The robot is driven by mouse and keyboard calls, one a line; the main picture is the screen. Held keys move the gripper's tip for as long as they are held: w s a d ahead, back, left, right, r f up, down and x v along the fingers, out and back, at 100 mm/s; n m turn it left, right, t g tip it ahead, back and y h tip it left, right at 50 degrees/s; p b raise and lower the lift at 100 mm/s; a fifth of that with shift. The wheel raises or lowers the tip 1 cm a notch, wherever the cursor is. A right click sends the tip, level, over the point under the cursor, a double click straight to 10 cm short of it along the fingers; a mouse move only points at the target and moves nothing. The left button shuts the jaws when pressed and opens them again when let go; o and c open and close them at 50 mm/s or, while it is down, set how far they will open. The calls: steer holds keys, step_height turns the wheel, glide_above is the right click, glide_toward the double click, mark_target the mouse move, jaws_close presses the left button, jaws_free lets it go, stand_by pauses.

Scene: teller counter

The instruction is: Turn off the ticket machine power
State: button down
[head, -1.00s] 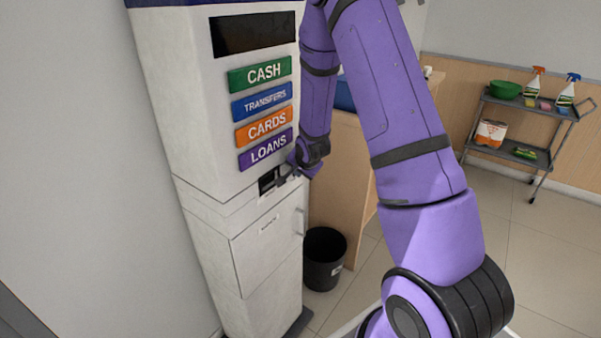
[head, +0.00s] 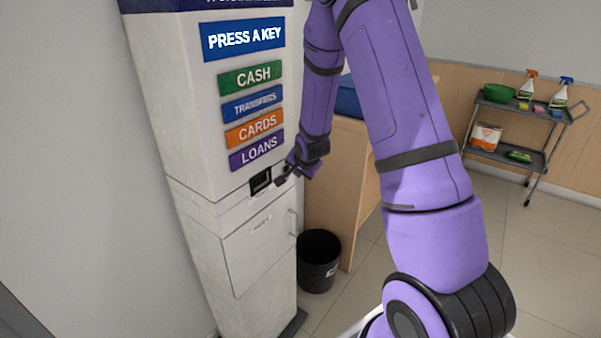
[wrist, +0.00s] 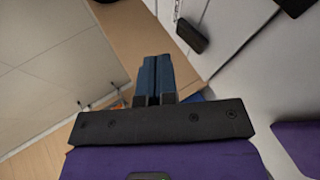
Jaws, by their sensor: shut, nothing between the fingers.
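The ticket machine (head: 200,140) is a tall white cabinet on the left in the head view. Its screen (head: 243,38) is lit blue and reads PRESS A KEY. Below are the green CASH key (head: 252,78), blue TRANSFERS key (head: 252,106), orange CARDS key (head: 253,131) and purple LOANS key (head: 256,153). A dark slot (head: 261,181) sits under them. My gripper (head: 281,180) is just right of the slot, close to the machine's front; I cannot tell if it touches. In the wrist view its fingers (wrist: 152,60) are together and empty. I cannot make out a power switch.
A wooden counter (head: 337,190) stands right behind my gripper. A black bin (head: 318,262) is on the floor beside the machine. A grey trolley (head: 510,158) with spray bottles and a green bowl (head: 499,92) stands at the far right, with open floor before it.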

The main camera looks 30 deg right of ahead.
steer(key=v, duration=1)
steer(key=shift+r, duration=0.2)
steer(key=shift+s+f, duration=0.15)
steer(key=shift+s+d+f+g, duration=0.1)
steer(key=shift+s+f+g, duration=0.05)
steer(key=shift+f+g, duration=0.3)
steer(key=shift+f, duration=0.1)
steer(key=w+f, duration=0.8)
steer(key=w, duration=0.1)
steer(key=shift+d+f, duration=0.2)
steer(key=shift+f, duration=0.2)
